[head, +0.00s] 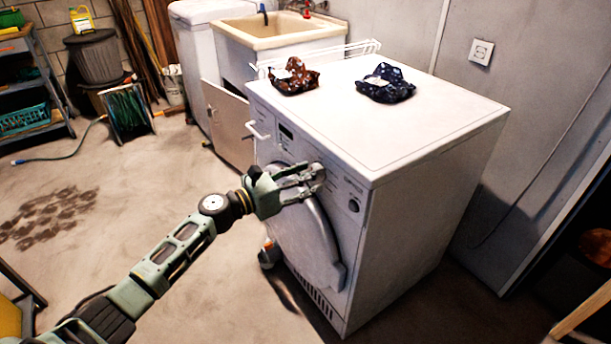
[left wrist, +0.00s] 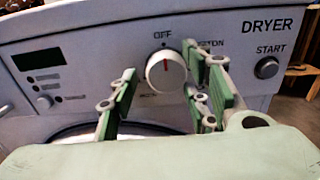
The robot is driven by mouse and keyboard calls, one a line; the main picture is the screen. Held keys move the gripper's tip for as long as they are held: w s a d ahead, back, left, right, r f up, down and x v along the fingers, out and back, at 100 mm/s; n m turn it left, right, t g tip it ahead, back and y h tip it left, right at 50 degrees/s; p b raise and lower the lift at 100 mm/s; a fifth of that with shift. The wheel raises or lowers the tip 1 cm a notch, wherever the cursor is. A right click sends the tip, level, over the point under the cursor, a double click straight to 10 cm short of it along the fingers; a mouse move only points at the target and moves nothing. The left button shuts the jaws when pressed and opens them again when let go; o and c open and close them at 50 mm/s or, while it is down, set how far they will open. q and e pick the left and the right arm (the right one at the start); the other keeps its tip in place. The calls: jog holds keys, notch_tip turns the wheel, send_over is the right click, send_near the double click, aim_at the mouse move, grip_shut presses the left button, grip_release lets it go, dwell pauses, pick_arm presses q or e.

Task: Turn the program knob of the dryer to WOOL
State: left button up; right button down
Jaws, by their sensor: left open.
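The white dryer (head: 400,180) stands in the middle of the head view. Its program knob (left wrist: 167,72) is a white dial with a red mark pointing up to OFF in the left wrist view. Part of a label ending in "TON" shows right of the knob; other labels are covered by the fingers, and WOOL cannot be read. My left gripper (head: 306,182) is at the dryer's front panel, and in the left wrist view its open fingers (left wrist: 165,98) stand on either side of the knob. The fingers hide the knob in the head view. My right gripper is not in view.
The START button (left wrist: 267,67) is right of the knob, and a dark display (left wrist: 39,59) is to the left. Two patterned cloth bundles, brown (head: 293,77) and dark blue (head: 386,84), lie on the dryer top. A sink (head: 280,28) stands behind. The floor at left is mostly clear.

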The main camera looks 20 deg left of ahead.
pick_arm(q)
jog(key=shift+r, duration=0.1)
jog(key=c, duration=0.9)
jog(key=shift+c, duration=0.5)
jog(key=shift+a, duration=0.1)
